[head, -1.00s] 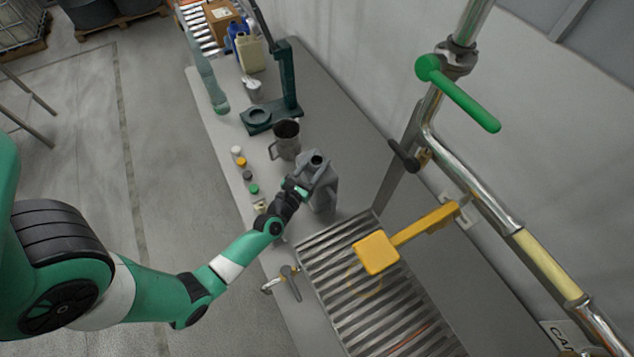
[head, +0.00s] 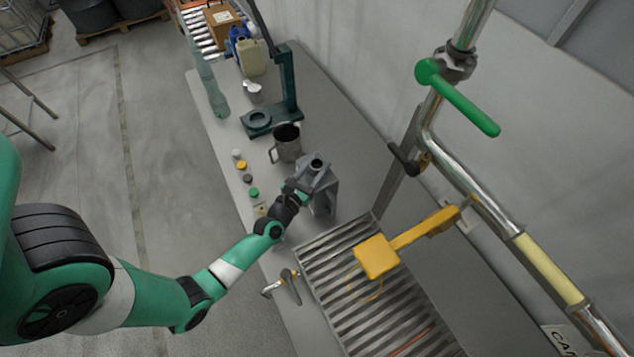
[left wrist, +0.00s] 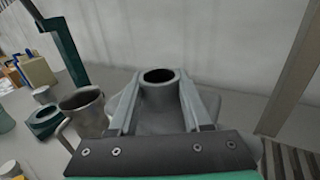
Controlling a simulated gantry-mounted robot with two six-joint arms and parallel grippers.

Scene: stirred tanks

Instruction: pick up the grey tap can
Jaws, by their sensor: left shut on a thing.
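The grey tap can (head: 324,196) stands upright on the grey bench, just behind the slatted grating. My left gripper (head: 305,182) is at its top, shut on the can's neck. In the left wrist view the two fingers (left wrist: 158,104) lie on either side of the grey neck (left wrist: 159,80), whose dark round mouth is open. The can's lower body is partly hidden by the gripper in the left wrist view. I cannot tell whether its base touches the bench. My right gripper is not in view.
A metal jug (head: 287,143) stands close behind the can, and shows in the left wrist view (left wrist: 84,110). A dark green stand (head: 287,90) is further back. Several small caps line the bench's left edge. The grating (head: 330,262), yellow lever (head: 378,256) and pipework are at right.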

